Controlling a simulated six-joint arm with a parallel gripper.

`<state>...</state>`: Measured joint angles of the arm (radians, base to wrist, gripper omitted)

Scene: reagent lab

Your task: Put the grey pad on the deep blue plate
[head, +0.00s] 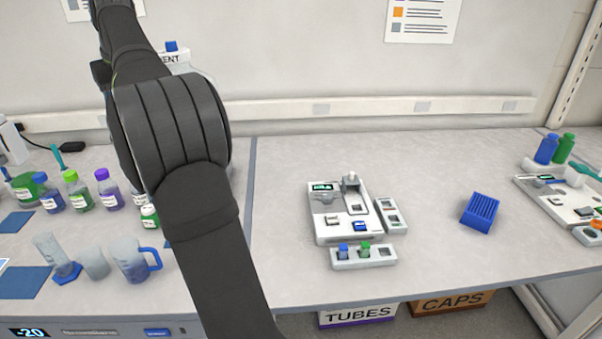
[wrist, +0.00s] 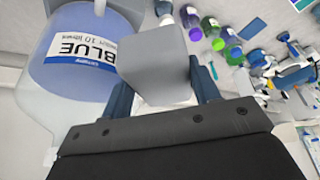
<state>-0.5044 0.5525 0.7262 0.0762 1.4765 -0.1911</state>
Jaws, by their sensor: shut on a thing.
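In the wrist view, my gripper (wrist: 163,88) is shut on a grey block-like pad (wrist: 155,62), with a dark blue finger on each side of it. The pad is held up, off the bench. In the head view my arm covers the middle left, and I cannot make out the gripper or the pad there. Flat deep blue squares lie on the left bench: one at the left edge (head: 15,222) and a larger one (head: 24,283) in front of it. I cannot tell for certain which is the plate. A blue square (wrist: 253,28) also shows in the wrist view.
A large bottle labelled BLUE (wrist: 75,75) stands close behind the pad in the wrist view. Several capped bottles (head: 78,190) and a jug (head: 130,262) stand on the left bench. A white device (head: 325,230) and a blue rack (head: 480,212) are on the right bench.

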